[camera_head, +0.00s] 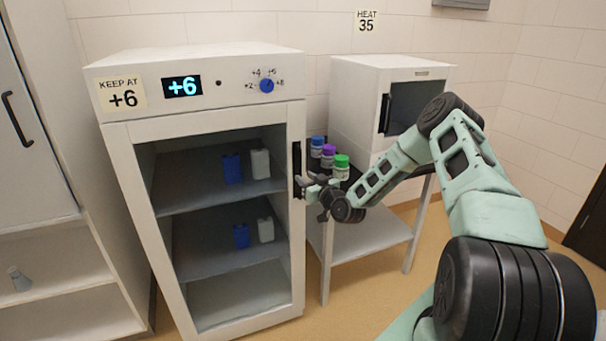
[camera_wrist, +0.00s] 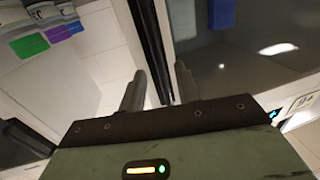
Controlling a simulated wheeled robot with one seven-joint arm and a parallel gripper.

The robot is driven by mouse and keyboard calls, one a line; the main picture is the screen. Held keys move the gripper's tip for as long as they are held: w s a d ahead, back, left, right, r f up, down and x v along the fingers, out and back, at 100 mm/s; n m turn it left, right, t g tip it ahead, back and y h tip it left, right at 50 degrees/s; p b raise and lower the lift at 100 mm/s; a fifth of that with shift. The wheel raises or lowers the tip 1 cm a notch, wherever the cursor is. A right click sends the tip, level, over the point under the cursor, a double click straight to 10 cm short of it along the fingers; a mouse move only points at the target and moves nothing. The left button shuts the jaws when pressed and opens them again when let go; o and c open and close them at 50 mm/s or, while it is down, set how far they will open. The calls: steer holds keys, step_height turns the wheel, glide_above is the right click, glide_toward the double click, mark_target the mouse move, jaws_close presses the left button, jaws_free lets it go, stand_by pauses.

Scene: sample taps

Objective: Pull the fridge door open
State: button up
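The white fridge (camera_head: 205,65) stands left of centre, with a "+6" display and a blue dial. Its glass-panelled fridge door (camera_head: 125,165) looks closed, flush with the body. The black vertical door handle (camera_head: 297,158) is on the door's right side; it also shows as a dark bar in the wrist view (camera_wrist: 150,45). My gripper (camera_head: 306,184) is at the handle's lower part. In the wrist view my gripper (camera_wrist: 160,85) is open, with its two fingers apart and the handle between them. I cannot tell whether either finger touches the handle.
Blue and white bottles stand on the fridge shelves behind the glass. Right of the fridge, a side table (camera_head: 370,238) holds jars with blue, purple and green lids (camera_head: 341,166) close to my gripper, and a white heating cabinet (camera_head: 365,85). A cabinet (camera_head: 40,130) stands at left.

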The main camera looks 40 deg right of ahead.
steer(key=shift+w+d, duration=0.1)
steer(key=shift+w, duration=1.1)
jaws_close()
steer(key=shift+s, duration=0.1)
